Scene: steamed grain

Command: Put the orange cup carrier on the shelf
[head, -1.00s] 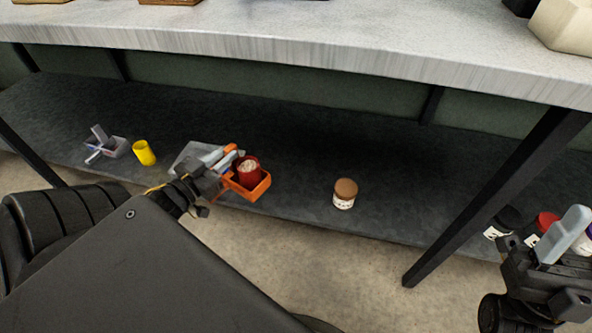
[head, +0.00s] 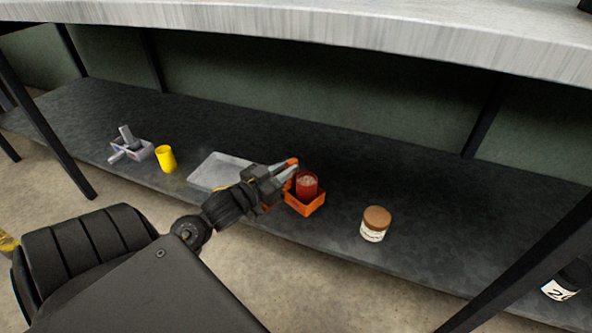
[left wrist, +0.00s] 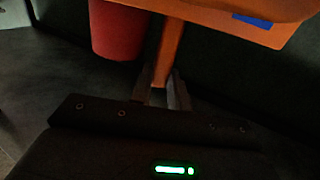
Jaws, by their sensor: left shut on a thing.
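The orange cup carrier (head: 306,207) has a red cup (head: 307,187) with pale contents in it. It is over the front part of the dark lower shelf (head: 430,190); I cannot tell whether its base touches the shelf. My left gripper (head: 288,168) is shut on the carrier's upright handle, at its left. In the left wrist view the orange handle (left wrist: 167,52) runs down between the two fingers (left wrist: 160,90), and the red cup (left wrist: 117,32) hangs beside it. My right gripper is out of view.
A grey tray (head: 212,172) lies behind my left wrist. A brown-lidded jar (head: 375,224) stands right of the carrier. The worktop (head: 330,38) overhangs the shelf. The shelf behind the carrier is clear.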

